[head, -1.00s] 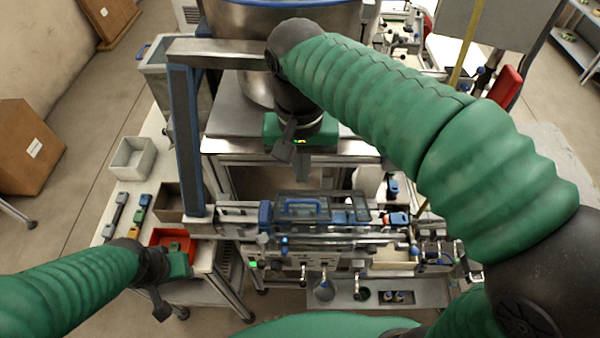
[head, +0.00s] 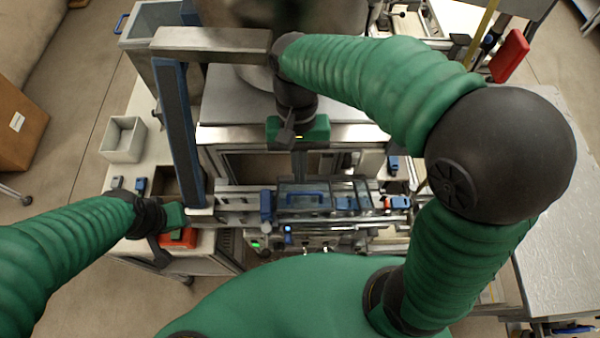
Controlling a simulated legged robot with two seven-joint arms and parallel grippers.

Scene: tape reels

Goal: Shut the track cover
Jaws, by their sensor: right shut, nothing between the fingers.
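The track cover (head: 325,200) is a clear, dark-tinted panel with a blue handle (head: 305,197). It lies along the metal track at the front of the machine; from this steep angle I cannot tell whether it is fully down. My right gripper (head: 299,165) reaches down just behind the cover, near the handle. It is shut and empty, and I cannot tell whether it touches the cover. My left gripper (head: 175,216) is at the left, over the side bench near a red bin (head: 178,238); its fingers are not clear.
A blue-and-grey upright post (head: 178,130) with a metal crossbar (head: 210,40) stands left of my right gripper. A grey bin (head: 123,139) sits on the left bench. A large steel drum stands behind. A metal-topped table (head: 565,240) is at the right.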

